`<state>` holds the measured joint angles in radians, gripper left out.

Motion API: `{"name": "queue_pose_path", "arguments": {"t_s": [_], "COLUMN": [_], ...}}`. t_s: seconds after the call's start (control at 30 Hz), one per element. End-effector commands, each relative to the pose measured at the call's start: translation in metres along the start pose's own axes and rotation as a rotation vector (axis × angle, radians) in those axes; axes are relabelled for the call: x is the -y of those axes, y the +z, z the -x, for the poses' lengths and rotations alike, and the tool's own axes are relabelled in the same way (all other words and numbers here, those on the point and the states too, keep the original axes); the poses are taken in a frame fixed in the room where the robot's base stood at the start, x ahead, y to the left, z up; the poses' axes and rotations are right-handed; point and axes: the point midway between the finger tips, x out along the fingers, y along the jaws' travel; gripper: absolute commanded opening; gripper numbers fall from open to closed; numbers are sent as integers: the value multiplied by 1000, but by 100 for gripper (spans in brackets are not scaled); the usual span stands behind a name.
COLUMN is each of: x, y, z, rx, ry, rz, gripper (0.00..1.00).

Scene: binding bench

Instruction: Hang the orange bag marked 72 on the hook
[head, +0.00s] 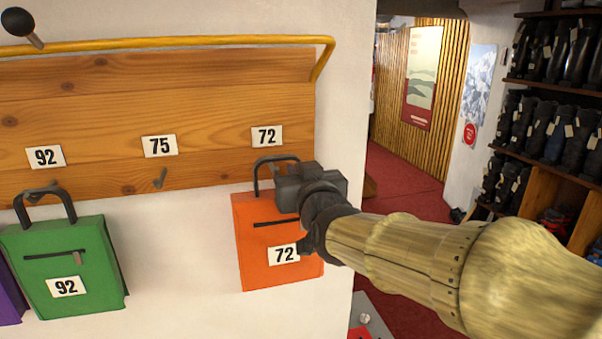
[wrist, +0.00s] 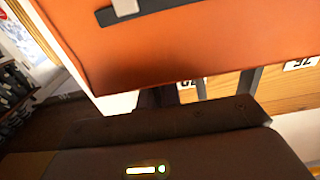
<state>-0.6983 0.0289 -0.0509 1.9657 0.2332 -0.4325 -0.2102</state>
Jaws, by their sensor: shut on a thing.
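The orange bag marked 72 (head: 262,235) hangs upright in front of the white wall, below the 72 plate (head: 267,136) on the wooden board. Its dark handle (head: 257,178) stands up in front of the board's lower edge. My gripper (head: 284,187) is shut on the bag at the handle side, from the right. In the wrist view the orange bag (wrist: 205,45) fills the top. The hook under the 72 plate is not visible; the handle and gripper cover that spot. I cannot tell whether the handle touches a hook.
A green bag marked 92 (head: 66,268) hangs at the left, with a purple bag (head: 8,290) beside it. A yellow rail (head: 180,41) runs above the board. Boot shelves (head: 545,90) stand at the far right.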

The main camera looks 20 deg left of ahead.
Motion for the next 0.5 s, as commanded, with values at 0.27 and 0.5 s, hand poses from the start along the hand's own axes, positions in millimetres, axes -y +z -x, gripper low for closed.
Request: {"name": "queue_pose_path", "arguments": {"t_s": [0.27, 0.5], "x": [1, 0], "y": [-1, -1], "z": [-13, -24], "rx": [-4, -5], "ry": [-1, 0], "rz": [1, -1], "gripper": [0, 0]}}
